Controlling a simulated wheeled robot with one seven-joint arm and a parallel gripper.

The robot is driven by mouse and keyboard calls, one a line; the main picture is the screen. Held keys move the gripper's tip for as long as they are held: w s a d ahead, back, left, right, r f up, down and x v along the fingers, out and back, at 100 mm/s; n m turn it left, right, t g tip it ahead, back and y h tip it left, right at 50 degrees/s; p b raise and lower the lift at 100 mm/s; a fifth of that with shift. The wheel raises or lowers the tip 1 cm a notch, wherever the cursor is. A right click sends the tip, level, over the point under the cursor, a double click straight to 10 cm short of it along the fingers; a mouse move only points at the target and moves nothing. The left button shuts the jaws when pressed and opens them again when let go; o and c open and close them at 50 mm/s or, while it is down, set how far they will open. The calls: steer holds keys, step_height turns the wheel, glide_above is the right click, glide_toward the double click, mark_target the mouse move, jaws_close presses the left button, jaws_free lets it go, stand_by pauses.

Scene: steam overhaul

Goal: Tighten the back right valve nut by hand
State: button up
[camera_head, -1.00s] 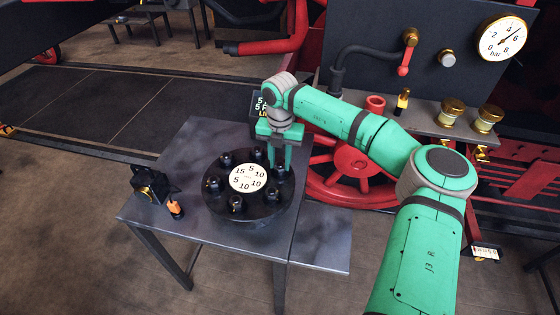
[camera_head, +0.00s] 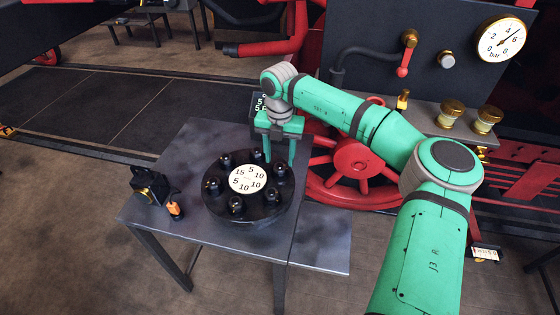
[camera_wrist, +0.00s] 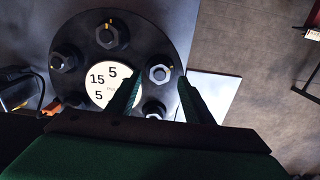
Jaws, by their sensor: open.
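The valve is a round black flange (camera_head: 262,217) on a grey table, with several nuts on studs around a white number plate (camera_head: 248,179). The nut at its back right (camera_head: 281,172) stands upright on its stud. In the wrist view this nut (camera_wrist: 160,73) shows between the fingertips. My gripper (camera_head: 280,163) points down over it, open and empty. Its fingers sit either side of the nut in the wrist view (camera_wrist: 160,82); I cannot tell their exact height above it. Another nut (camera_wrist: 107,36) in the wrist view carries a yellow mark.
A small display (camera_head: 257,104) stands behind the gripper, partly hidden. A black device (camera_head: 147,184) and an orange-black item (camera_head: 174,209) lie on the left of the table (camera_head: 190,143). A red wheel (camera_head: 352,160) stands close behind on the right. The table's front right is clear.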

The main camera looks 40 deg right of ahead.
mark_target(281, 164)
step_height(281, 164, up, 8)
steer(key=shift+d, duration=0.3)
stand_by(0.3)
